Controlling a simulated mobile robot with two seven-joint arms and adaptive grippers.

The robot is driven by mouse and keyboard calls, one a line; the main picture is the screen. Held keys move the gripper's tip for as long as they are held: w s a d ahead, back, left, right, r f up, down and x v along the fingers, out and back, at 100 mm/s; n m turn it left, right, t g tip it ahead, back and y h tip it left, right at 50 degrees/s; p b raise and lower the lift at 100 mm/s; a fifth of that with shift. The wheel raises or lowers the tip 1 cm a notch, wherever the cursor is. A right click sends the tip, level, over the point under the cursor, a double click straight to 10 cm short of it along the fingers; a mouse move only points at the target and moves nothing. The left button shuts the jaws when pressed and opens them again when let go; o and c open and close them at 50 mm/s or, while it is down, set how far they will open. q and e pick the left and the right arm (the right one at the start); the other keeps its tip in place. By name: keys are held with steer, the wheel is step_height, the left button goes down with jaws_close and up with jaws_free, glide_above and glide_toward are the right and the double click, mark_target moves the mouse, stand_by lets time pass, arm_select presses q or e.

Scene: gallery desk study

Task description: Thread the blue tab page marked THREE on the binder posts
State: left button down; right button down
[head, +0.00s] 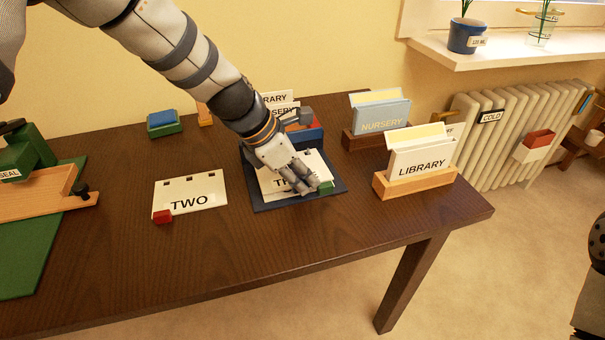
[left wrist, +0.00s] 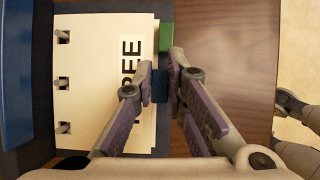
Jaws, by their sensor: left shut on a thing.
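The white page THREE (left wrist: 105,60) lies over the dark blue binder (head: 333,186), on the desk's right half. Its print is partly covered by my left gripper (head: 305,180). In the left wrist view the gripper (left wrist: 160,86) is shut on the page's blue tab (left wrist: 160,90). Three grey posts (left wrist: 64,83) show at the holes along the page's far edge; I cannot tell how far they pass through. A green tab (head: 326,188) sticks out beside the blue one.
The page TWO (head: 190,190) with a red tab lies flat left of the binder. Wooden holders with LIBRARY (head: 421,160) and NURSERY (head: 382,117) cards stand to the right. A green SEAL press (head: 25,155) stands at left. Bare desk lies in front.

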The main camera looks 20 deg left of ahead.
arm_select(q)
steer(key=c, duration=1.5)
jaws_free()
steer(key=shift+c, duration=0.2)
steer(key=v, duration=1.2)
